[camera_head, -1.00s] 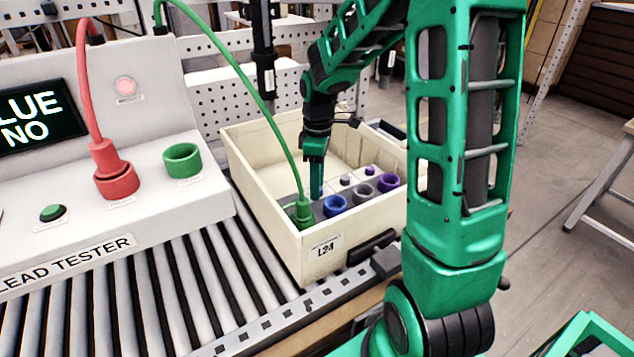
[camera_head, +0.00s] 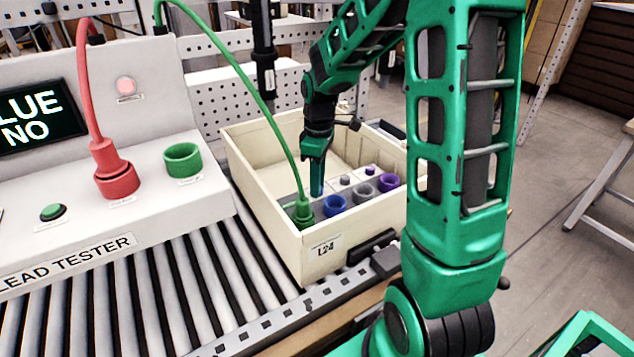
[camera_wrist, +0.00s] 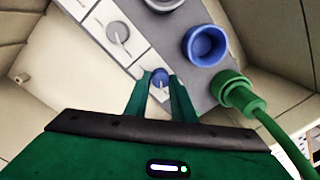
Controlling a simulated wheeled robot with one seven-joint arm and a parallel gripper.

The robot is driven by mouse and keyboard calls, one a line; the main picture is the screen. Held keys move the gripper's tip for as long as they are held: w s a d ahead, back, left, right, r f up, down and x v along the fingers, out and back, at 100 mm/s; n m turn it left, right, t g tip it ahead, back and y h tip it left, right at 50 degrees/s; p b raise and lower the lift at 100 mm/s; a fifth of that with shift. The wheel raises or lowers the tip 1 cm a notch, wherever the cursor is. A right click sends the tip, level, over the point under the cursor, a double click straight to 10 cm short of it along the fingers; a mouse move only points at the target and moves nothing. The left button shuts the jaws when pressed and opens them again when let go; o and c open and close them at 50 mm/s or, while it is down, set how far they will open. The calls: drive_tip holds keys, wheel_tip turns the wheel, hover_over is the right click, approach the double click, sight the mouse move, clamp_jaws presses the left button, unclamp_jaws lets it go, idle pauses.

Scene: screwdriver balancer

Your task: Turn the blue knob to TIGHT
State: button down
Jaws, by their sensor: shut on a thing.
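The blue knob (camera_wrist: 159,77) shows in the wrist view between the fingertips of my gripper (camera_wrist: 159,84). The fingers are shut on it from both sides. In the head view my gripper (camera_head: 317,188) reaches down into the cream crate, and its fingers hide the knob there. The knob sits on the grey panel (camera_wrist: 195,90) inside the crate, beside the blue socket (camera_wrist: 205,45). The markings around the blue knob are hidden by my fingers, so I cannot tell its setting.
The crate (camera_head: 262,222) stands on a roller conveyor (camera_head: 150,300). A green plug (camera_head: 302,212) with a cable sits in the panel near my fingers. Grey (camera_head: 363,193) and purple (camera_head: 389,182) sockets are to the right. The lead tester (camera_head: 150,215) stands at left; its screen reads "NO".

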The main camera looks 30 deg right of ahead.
drive_tip(key=m, duration=0.7)
drive_tip(key=shift+w+d, duration=0.1)
drive_tip(key=shift+d, duration=0.05)
drive_tip(key=m, duration=0.6)
drive_tip(key=shift+r+t, duration=0.1)
drive_tip(key=shift+t, duration=0.3)
drive_tip(key=m, duration=0.4)
drive_tip(key=shift+m, duration=0.4)
drive_tip(key=m, duration=0.4)
drive_tip(key=shift+m, duration=0.3)
drive_tip(key=c, duration=1.5)
unclamp_jaws()
